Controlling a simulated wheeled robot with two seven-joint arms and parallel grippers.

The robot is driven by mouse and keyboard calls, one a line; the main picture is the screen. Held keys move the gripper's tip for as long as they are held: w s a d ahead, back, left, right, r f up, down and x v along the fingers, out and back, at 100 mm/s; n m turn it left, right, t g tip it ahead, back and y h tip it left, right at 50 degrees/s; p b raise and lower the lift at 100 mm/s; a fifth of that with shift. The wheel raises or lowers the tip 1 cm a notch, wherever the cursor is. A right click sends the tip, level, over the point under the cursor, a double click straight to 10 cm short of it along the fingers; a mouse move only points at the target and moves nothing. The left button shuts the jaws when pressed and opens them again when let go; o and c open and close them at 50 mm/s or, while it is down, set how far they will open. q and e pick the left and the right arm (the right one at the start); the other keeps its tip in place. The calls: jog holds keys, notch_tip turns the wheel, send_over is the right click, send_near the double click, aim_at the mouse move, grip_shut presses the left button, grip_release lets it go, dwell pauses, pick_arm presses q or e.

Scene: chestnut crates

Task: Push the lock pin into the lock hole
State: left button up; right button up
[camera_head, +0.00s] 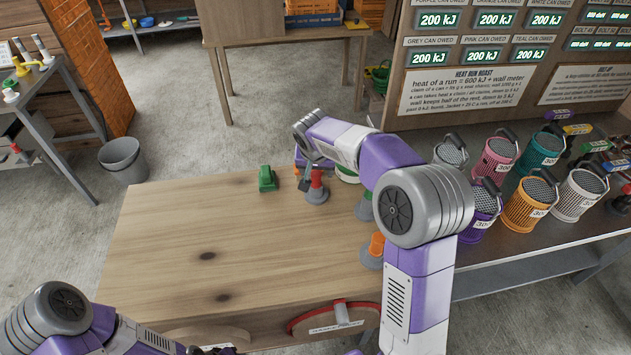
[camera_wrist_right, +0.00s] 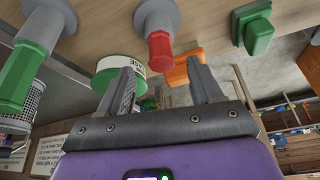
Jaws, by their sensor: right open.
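I cannot make out for certain which piece is the lock pin, or where the lock hole is. A red-topped grey stand (camera_head: 317,190) is on the wooden table, and its red end shows in the right wrist view (camera_wrist_right: 160,50). My right gripper (camera_head: 305,183) is open beside it, and in the wrist view its two fingers (camera_wrist_right: 159,70) are apart with the red end just beyond them. Nothing is clearly held. A round red-rimmed part (camera_head: 336,318) with a label sits at the table's front edge. My left gripper (camera_head: 215,349) shows only partly at the bottom edge.
A green block (camera_head: 267,179) lies left of the red-topped stand. An orange-topped stand (camera_head: 374,248) and a green-topped one (camera_head: 364,206) are partly behind my right arm. An orange block (camera_wrist_right: 184,70) is near the fingers. Colored cans (camera_head: 528,205) crowd the right. The table's left half is clear.

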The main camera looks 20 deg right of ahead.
aim_at(316, 174)
jog(key=b+x, duration=0.1)
jog(key=x, duration=0.3)
jog(key=shift+f, duration=0.1)
jog(key=shift+a, duration=0.1)
jog(key=shift+c, duration=0.5)
jog(key=c, duration=1.1)
notch_tip(316, 174, up, 10)
jog(key=p, duration=0.3)
jog(key=shift+p, duration=0.35)
